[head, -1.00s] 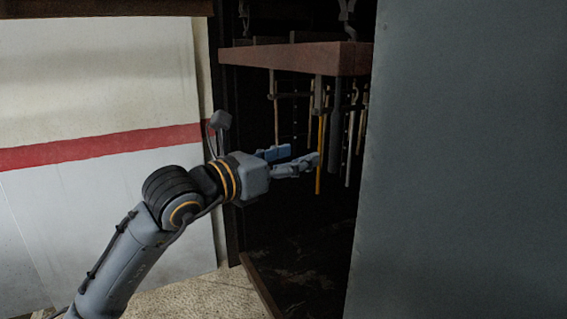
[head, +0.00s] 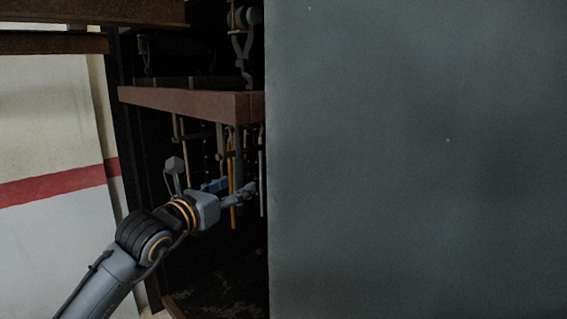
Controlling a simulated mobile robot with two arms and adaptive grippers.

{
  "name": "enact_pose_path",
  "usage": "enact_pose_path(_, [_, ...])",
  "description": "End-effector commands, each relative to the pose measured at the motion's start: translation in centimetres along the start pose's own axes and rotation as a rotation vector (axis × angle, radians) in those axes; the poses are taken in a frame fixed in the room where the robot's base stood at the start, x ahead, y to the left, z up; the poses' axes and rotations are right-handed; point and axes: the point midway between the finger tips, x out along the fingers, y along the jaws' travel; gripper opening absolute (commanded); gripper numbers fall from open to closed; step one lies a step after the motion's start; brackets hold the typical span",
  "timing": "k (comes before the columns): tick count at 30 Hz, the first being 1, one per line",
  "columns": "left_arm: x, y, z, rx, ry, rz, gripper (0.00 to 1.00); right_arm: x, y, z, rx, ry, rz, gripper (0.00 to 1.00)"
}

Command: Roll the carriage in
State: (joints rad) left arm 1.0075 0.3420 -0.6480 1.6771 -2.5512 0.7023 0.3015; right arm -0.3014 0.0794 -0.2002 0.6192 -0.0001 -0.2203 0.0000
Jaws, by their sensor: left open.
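What I take for the carriage is a reddish-brown beam (head: 190,103) inside a dark cabinet, left of centre in the head view. Grey hooks (head: 243,45) show above its right end. Several rods and tools hang below it, among them a yellow rod (head: 231,165). My left gripper (head: 236,189) is open below the beam, among or in front of the lower ends of the hanging tools. I cannot tell whether it touches any of them. The beam's right end is cut off by a grey panel. My right gripper is not in view.
A large flat grey panel (head: 420,160) fills the right half and hides what lies behind it. A rusty brown beam (head: 50,42) crosses the upper left. A pale wall with a red stripe (head: 55,187) stands at the left. The cabinet's lower interior is dark.

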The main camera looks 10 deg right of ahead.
Motion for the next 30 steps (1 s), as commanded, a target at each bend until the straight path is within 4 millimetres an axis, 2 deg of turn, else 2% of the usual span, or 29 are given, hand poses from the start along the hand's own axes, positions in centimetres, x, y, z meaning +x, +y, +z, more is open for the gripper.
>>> enact_pose_path(19, [2.6,0.0,0.0,-0.001,-0.001,0.0,0.57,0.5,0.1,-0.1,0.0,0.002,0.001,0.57])
enact_pose_path(29, [2.8,0.0,0.1,-0.001,-0.001,-0.001,0.57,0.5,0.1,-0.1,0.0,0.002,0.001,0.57])
enact_pose_path(30, [2.8,0.0,0.1,-0.001,-0.001,-0.001,0.53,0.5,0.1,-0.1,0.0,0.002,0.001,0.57])
